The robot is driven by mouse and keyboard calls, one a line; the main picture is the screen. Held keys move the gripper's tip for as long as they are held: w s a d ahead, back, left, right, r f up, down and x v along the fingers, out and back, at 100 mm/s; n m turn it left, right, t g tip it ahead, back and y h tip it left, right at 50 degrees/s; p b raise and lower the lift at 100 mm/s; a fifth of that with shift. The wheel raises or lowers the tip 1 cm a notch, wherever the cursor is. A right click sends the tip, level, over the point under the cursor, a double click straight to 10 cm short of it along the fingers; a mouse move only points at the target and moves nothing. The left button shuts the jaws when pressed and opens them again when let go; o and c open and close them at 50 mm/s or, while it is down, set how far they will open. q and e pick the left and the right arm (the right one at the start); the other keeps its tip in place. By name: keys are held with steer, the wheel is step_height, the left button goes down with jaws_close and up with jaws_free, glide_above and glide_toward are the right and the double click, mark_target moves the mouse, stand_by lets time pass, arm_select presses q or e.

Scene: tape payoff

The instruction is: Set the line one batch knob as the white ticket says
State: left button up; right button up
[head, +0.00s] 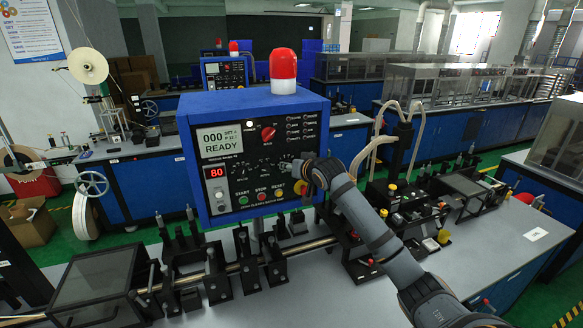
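The blue control box (253,108) stands on the grey bench with a pale screen (219,142) that reads "000", "SET" and "READY". A red knob (268,134) is on its face, and a red number display (216,172) reads about 80. My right gripper (299,178) is at the lower right of the panel, its fingers against or very near the face. It covers whatever control is behind it, so I cannot tell if it grips a knob. A small white card (535,234) lies on the bench at the right; its writing is unreadable. My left gripper is out of view.
A red beacon (283,68) tops the box. Green, red and yellow buttons (261,196) line its lower face. Black roller fixtures (215,275) stand in front. A machine with hoses (403,140) is right of the box. Bare bench (325,290) shows at front centre.

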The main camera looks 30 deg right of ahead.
steer(key=shift+f, duration=0.15)
steer(key=o, duration=1.2)
steer(key=shift+c, duration=0.2)
steer(key=v, duration=0.7)
steer(key=shift+s, duration=0.2)
steer(key=shift+a, duration=0.1)
